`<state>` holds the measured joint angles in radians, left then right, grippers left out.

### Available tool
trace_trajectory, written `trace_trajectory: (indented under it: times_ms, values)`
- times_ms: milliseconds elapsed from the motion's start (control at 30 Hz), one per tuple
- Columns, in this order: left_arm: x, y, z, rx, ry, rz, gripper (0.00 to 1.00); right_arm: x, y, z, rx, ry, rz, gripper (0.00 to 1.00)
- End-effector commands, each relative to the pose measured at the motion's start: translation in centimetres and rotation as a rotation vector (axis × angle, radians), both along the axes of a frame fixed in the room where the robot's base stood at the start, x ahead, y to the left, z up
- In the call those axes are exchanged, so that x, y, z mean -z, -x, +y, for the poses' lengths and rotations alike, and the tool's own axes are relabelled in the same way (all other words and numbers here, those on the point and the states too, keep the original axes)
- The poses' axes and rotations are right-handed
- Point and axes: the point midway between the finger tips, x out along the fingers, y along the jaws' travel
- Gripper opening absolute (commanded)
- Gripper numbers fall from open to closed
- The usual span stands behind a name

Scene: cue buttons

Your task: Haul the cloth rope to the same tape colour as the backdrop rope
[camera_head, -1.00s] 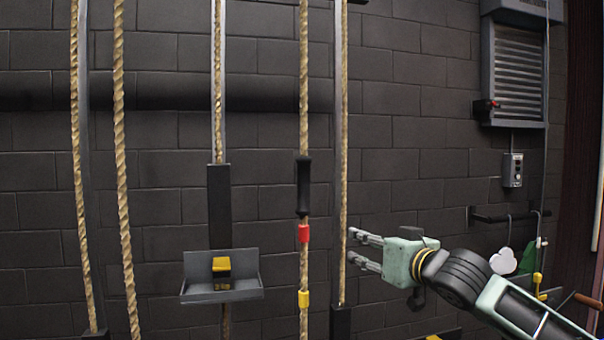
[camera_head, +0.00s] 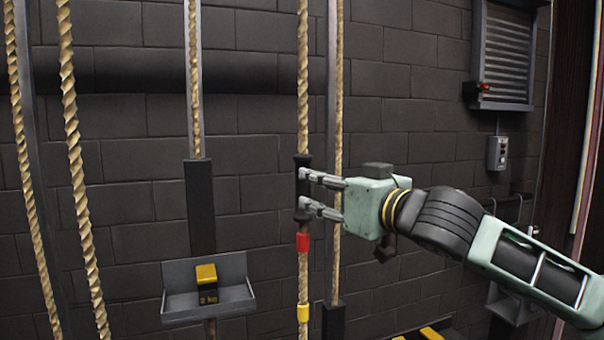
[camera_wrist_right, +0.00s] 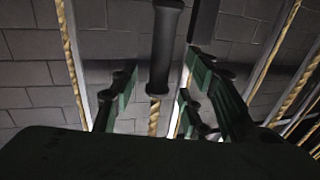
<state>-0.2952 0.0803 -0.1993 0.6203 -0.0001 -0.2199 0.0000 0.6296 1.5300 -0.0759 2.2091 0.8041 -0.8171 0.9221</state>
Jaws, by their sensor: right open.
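A rope (camera_head: 303,80) hangs in the middle of the head view with a black handle sleeve (camera_head: 302,188) on it. Below the handle are a red tape band (camera_head: 303,242) and a yellow tape band (camera_head: 303,313). My right gripper (camera_head: 308,194) is open at the handle, its fingers pointing left. In the right wrist view the handle (camera_wrist_right: 163,50) stands between the open fingers (camera_wrist_right: 155,88), with rope below it. I cannot tell whether the fingers touch it. Which rope is the cloth rope or the backdrop rope is not labelled in view. My left gripper is out of view.
Other ropes hang at left (camera_head: 75,160) and just right of the handle (camera_head: 338,120). A grey tray (camera_head: 180,309) holds a yellow-topped 2 kg weight (camera_head: 207,285). A shuttered panel (camera_head: 505,55) and a small control box (camera_head: 497,153) are on the right wall.

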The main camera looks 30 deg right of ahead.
Motion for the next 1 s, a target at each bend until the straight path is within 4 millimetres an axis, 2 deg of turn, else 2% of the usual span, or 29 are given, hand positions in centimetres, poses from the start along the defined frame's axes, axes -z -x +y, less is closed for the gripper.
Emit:
trace_trajectory:
  times_ms: [33, 100, 200, 300, 400, 500, 600, 867, 1000]
  values:
    - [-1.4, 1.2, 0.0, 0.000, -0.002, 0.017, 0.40, -0.7, -0.6, 0.1, -0.003, -0.006, 0.002, 0.42]
    - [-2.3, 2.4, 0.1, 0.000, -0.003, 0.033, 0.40, -0.7, -1.3, 0.3, -0.004, -0.005, 0.002, 0.42]
    - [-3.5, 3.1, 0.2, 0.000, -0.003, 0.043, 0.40, -0.7, -2.7, 0.2, -0.003, -0.007, 0.001, 0.42]
    - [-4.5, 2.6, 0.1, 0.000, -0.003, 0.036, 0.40, -0.5, -3.9, 0.4, -0.005, -0.003, 0.002, 0.42]
    - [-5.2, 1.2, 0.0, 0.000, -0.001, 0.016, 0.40, -0.4, -5.1, 0.3, -0.003, -0.004, 0.001, 0.42]
    - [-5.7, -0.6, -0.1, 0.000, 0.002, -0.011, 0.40, -0.2, -5.8, 0.3, -0.003, -0.001, 0.001, 0.42]
    - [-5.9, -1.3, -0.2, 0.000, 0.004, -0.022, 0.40, -0.1, -6.2, 0.3, -0.003, 0.000, 0.001, 0.42]
    - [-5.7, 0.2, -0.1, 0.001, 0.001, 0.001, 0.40, 0.0, -6.2, 0.3, -0.002, 0.001, 0.002, 0.42]
    - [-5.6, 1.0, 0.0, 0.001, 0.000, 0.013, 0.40, 0.0, -6.2, 0.3, -0.002, 0.001, 0.002, 0.30]
